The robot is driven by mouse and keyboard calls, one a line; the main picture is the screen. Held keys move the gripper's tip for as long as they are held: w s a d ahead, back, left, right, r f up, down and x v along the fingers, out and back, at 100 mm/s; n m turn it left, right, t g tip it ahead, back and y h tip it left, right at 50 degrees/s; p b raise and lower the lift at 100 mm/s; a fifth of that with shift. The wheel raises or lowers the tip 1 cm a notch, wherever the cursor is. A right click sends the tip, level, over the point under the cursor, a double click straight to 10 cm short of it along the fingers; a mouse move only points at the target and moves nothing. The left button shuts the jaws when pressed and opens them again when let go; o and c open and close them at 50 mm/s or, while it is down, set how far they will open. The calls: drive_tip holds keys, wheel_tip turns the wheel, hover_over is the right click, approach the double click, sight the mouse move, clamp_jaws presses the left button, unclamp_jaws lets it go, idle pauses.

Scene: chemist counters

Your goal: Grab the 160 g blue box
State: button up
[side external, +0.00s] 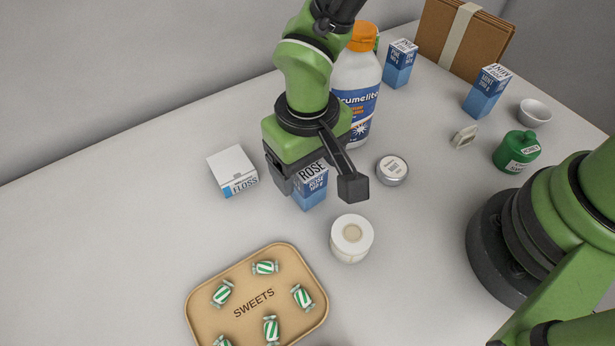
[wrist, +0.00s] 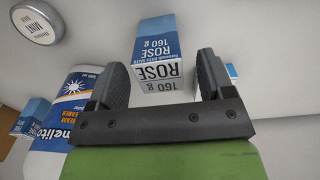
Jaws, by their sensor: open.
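The blue and white box marked ROSE 160 g (side external: 313,194) stands on the counter below my gripper (side external: 317,186). In the wrist view the box (wrist: 158,48) shows between and beyond the two dark fingers of my gripper (wrist: 162,76). The fingers are apart and hold nothing. In the side view my gripper and its fingers cover part of the box. Whether a finger touches it I cannot tell.
A white FLOSS box (side external: 233,172), a round tin (side external: 392,170), a white jar (side external: 351,239) and a large orange-capped bottle (side external: 357,80) stand around. Two similar blue boxes, one (side external: 400,64) and another marked MINT (side external: 486,92), stand farther back. A SWEETS tray (side external: 254,301) lies in front.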

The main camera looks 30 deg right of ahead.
drive_tip(key=shift+f, duration=0.6)
drive_tip(key=c, duration=1.1)
